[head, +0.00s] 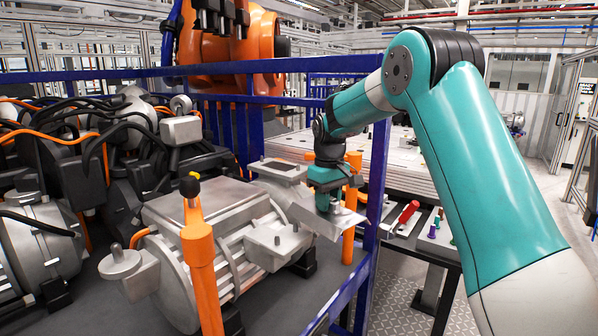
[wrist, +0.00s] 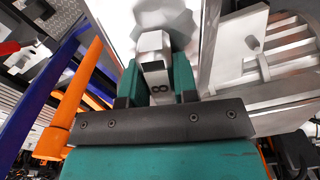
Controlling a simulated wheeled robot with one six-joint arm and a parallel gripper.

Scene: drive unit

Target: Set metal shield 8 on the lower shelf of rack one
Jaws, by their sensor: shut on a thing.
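My gripper (head: 324,204) is shut on the grey handle block of metal shield 8 (head: 344,222), a thin, shiny bent sheet. The shield is beside the right end of a silver drive unit (head: 205,225), close to an orange post (head: 351,225). I cannot tell whether it touches either. A blue-framed rack (head: 372,190) surrounds the drive unit; no rack number or lower shelf can be made out.
Another orange post (head: 200,265) stands in front of the drive unit. Dark machinery with orange cables (head: 90,140) fills the left. Beyond the blue frame, a bench holds a red-handled tool (head: 404,216) and small coloured pieces. Open floor (head: 400,300) lies at lower right.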

